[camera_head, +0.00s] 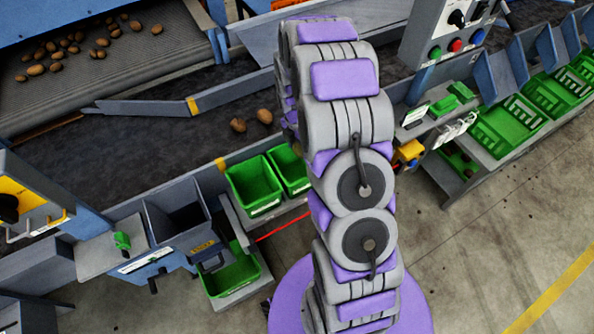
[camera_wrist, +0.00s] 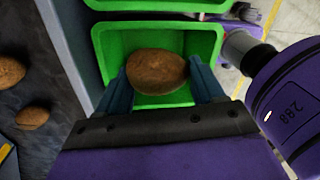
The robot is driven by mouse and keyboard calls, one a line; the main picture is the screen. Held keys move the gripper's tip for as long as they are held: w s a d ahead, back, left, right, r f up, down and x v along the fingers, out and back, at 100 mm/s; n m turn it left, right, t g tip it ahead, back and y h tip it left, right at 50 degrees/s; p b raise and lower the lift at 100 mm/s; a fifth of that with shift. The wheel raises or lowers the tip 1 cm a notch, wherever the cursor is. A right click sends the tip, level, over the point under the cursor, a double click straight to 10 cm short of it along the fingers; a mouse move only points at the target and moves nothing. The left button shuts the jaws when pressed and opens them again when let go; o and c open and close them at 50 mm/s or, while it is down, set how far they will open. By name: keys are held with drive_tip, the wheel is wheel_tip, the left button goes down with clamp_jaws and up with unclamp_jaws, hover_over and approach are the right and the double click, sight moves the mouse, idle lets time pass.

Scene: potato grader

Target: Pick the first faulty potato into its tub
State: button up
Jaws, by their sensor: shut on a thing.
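In the wrist view my gripper (camera_wrist: 158,88) has its two blue fingers on either side of a brown potato (camera_wrist: 157,71) and is shut on it. A green tub (camera_wrist: 208,40) lies behind and below the potato in that view; whether the potato touches it I cannot tell. In the head view two green tubs stand side by side by the belt, the left one (camera_head: 254,186) and the right one (camera_head: 289,168). My arm covers the gripper and the held potato there.
Two loose potatoes (camera_head: 238,125) lie on the dark belt (camera_head: 130,150) beside the tubs. More potatoes lie on the upper conveyor (camera_head: 160,65). A grey chute (camera_head: 178,215) and a lower green tub (camera_head: 232,274) stand left of the tubs. A control box (camera_head: 445,30) stands at the upper right.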

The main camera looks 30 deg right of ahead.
drive_tip(key=shift+a+f+b, duration=0.25)
drive_tip(key=shift+f+b, duration=0.1)
drive_tip(key=shift+f, duration=0.65)
drive_tip(key=shift+a+f, duration=0.3)
drive_tip(key=shift+a, duration=0.3)
drive_tip(key=o, duration=0.6)
drive_tip(key=shift+d, duration=0.2)
drive_tip(key=o, duration=0.5)
drive_tip(key=shift+d, duration=0.5)
drive_tip(key=shift+o, duration=0.2)
drive_tip(key=shift+a, duration=0.45)
drive_tip(key=shift+w+a+r, duration=0.1)
drive_tip(key=shift+a+r, duration=0.05)
drive_tip(key=shift+r, duration=0.35)
wheel_tip(320, 180, up, 16)
drive_tip(key=w+p, duration=0.1)
drive_tip(key=p, duration=0.1)
drive_tip(key=shift+w, duration=0.4)
